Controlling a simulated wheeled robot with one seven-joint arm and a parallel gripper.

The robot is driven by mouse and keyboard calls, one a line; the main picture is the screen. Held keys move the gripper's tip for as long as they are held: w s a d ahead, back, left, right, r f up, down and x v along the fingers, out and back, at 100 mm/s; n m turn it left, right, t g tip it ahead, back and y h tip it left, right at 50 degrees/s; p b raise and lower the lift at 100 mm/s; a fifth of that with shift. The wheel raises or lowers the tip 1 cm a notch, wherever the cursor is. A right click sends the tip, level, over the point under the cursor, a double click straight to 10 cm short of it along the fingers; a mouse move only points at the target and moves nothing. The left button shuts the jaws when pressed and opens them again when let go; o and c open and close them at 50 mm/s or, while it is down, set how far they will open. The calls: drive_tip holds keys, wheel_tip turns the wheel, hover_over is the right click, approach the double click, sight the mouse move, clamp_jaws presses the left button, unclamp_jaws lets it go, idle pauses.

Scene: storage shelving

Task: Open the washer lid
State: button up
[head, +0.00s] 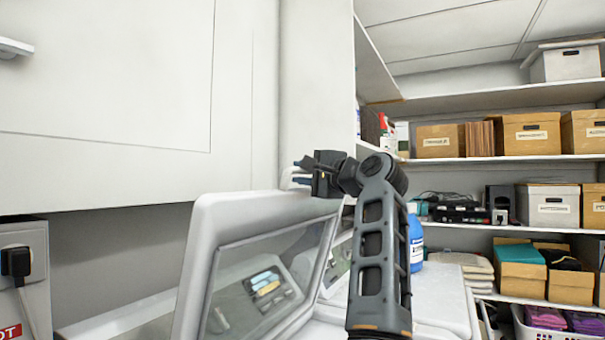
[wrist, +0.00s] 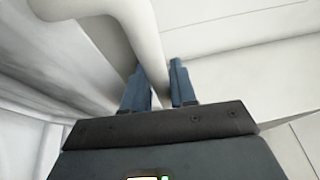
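The washer lid (head: 203,258) is white with a dark see-through window, and it stands raised at a steep tilt over the washer in the head view. My gripper (head: 300,172) is at the lid's upper right corner, its blue fingers pointing left. A pale curved bar (wrist: 146,40), which looks like part of the lid, runs down between the two fingers in the wrist view. My gripper (wrist: 160,88) appears shut on this bar, with a finger on each side. The exact contact is partly hidden.
A white wall cabinet (head: 105,80) hangs close above and left of the lid. A blue bottle (head: 416,240) stands right of my arm. Shelves with cardboard boxes (head: 530,135) fill the right side. A black plug (head: 16,262) sits at the far left.

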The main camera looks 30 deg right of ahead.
drive_tip(key=b+v, duration=0.1)
drive_tip(key=v, duration=0.6)
drive_tip(key=shift+s+b, duration=0.3)
drive_tip(key=shift+s, duration=0.1)
drive_tip(key=shift+d, duration=0.1)
